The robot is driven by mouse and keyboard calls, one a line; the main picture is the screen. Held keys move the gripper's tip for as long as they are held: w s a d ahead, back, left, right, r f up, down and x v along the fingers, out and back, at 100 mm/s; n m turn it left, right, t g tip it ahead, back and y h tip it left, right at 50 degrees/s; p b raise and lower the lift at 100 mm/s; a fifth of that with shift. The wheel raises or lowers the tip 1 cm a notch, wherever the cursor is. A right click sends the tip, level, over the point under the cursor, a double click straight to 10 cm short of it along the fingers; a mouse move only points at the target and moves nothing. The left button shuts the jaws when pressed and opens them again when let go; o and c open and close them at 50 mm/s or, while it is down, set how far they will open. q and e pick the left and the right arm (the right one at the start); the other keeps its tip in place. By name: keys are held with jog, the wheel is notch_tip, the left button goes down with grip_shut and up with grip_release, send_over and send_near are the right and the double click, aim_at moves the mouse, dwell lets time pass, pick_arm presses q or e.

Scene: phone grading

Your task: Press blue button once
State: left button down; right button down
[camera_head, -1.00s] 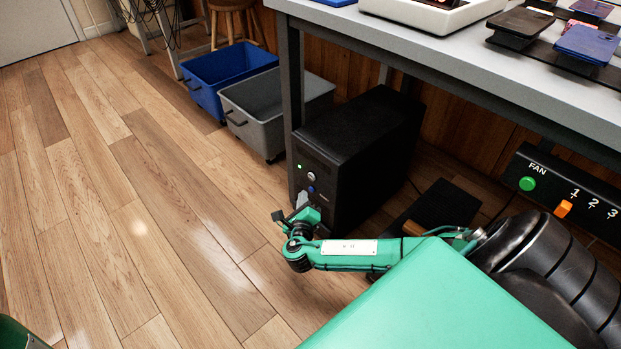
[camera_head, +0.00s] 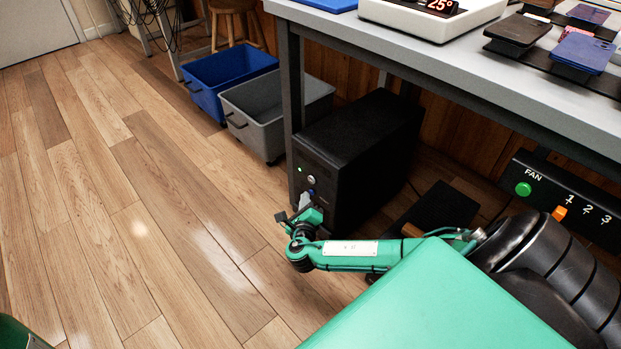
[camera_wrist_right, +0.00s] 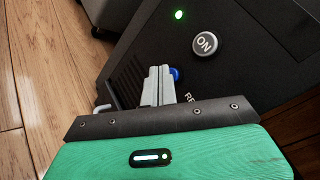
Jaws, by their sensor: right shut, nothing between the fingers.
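A black computer case (camera_head: 362,150) stands on the floor under the table. Its front has a small blue button (camera_head: 311,192) below a round silver ON button (camera_head: 311,180). The blue button (camera_wrist_right: 175,73) also shows in the right wrist view, partly hidden behind my fingertips. My right gripper (camera_head: 306,199) is shut and empty, its fingertips right at the front panel by the blue button. In the right wrist view the closed fingers (camera_wrist_right: 160,75) overlap the button's left side. I cannot tell whether they touch it. My left gripper is out of view.
A green light (camera_wrist_right: 179,14) glows beside the ON button. Grey (camera_head: 275,105) and blue (camera_head: 228,72) bins stand left of the case. The table edge (camera_head: 450,88) hangs above. A FAN switch panel (camera_head: 575,190) is at right. The wooden floor at left is clear.

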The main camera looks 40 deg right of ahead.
jog(key=shift+d+p, duration=0.35)
jog(key=shift+d, duration=0.1)
dwell(0.3)
dwell(0.3)
jog(key=shift+a+p, duration=0.6)
jog(key=shift+a, duration=0.3)
jog(key=shift+s+a+p, duration=0.15)
jog(key=shift+a+p, duration=0.45)
jog(key=shift+a, duration=0.65)
jog(key=shift+s+a+p, duration=0.1)
jog(key=shift+a+p, duration=0.45)
jog(key=shift+a, duration=0.7)
jog(key=shift+a, duration=0.1)
